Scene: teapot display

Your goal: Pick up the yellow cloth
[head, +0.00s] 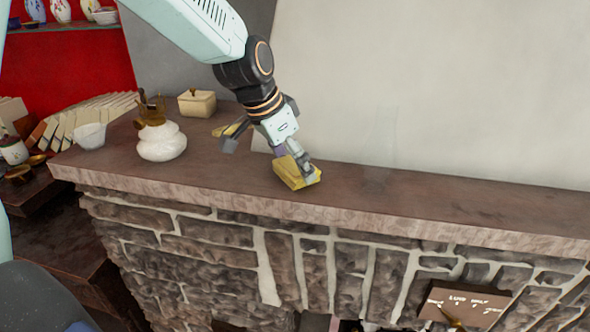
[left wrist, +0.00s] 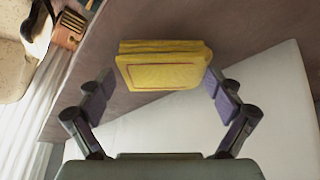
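The yellow cloth (head: 296,178), a folded block-like stack, lies on the brown stone mantel shelf (head: 400,190) near the middle of the head view. It also shows in the left wrist view (left wrist: 162,66), ahead of the palm and between the fingers. My left gripper (head: 294,163) comes down over the cloth from above, with one finger on each side of it. In the left wrist view the fingers (left wrist: 160,78) are spread wide; the right fingertip is very close to the cloth, and contact is hard to tell. My right gripper is in neither view.
A white pot (head: 162,142), a white bowl (head: 91,135) and a lidded cream box (head: 197,103) stand left on the shelf. Another yellowish item (head: 229,130) lies behind my gripper. A pale wall backs the shelf; the shelf's right part is clear.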

